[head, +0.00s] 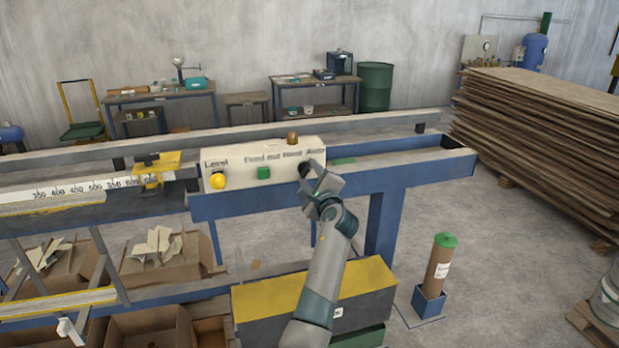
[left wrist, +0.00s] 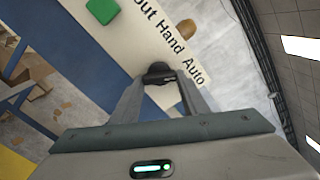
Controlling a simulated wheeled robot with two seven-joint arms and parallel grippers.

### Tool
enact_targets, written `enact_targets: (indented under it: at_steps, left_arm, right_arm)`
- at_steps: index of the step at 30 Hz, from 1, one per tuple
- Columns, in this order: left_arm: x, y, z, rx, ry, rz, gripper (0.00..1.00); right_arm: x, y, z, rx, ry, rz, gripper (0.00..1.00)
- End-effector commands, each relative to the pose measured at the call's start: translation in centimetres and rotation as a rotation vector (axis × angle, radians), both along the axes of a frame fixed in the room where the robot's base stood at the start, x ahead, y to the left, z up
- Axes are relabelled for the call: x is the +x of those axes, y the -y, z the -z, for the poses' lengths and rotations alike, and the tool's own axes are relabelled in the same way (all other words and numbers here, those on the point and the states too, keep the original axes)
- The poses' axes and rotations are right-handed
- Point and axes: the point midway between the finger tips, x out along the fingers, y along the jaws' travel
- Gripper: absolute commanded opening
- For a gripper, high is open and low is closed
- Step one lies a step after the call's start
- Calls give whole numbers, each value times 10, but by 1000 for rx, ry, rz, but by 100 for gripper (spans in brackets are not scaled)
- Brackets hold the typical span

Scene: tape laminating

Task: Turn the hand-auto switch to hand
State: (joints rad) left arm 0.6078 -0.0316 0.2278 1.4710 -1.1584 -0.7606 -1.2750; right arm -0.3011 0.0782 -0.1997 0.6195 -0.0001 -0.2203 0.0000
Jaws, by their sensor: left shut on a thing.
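The control box (head: 240,170) is cream coloured, with labels for Level, Feed out and Hand Auto. The black hand-auto switch knob (left wrist: 160,73) sits by the words Hand Auto (left wrist: 180,50) in the left wrist view. My left gripper (head: 310,176) is at the box's right end in the head view. In the left wrist view its two fingers (left wrist: 161,84) are shut on the knob, one on each side. In the head view the gripper hides most of the knob. Which way the knob points I cannot tell. My right gripper is in neither view.
A yellow button (head: 217,181) and a green button (head: 264,172) are on the box front, left of the switch. A brown knob (head: 292,138) stands on top. The blue beam (head: 400,175) runs below and behind. Stacked boards (head: 535,140) stand at the right.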

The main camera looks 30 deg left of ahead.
Motion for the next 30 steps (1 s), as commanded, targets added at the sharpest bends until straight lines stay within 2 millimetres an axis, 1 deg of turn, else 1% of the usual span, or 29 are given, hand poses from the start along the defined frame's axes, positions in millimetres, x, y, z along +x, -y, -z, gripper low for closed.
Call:
enact_targets:
  at_steps: [1,8,22,30]
  left_arm:
    - [0,0,2,-14,21,1,18]
    - [1,0,2,-116,142,1,18]
    - [1,0,1,-402,477,1,18]
    - [0,0,-1,-565,667,1,18]
  right_arm:
    - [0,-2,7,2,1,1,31]
    - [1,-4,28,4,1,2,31]
    - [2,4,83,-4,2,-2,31]
    - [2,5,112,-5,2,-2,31]
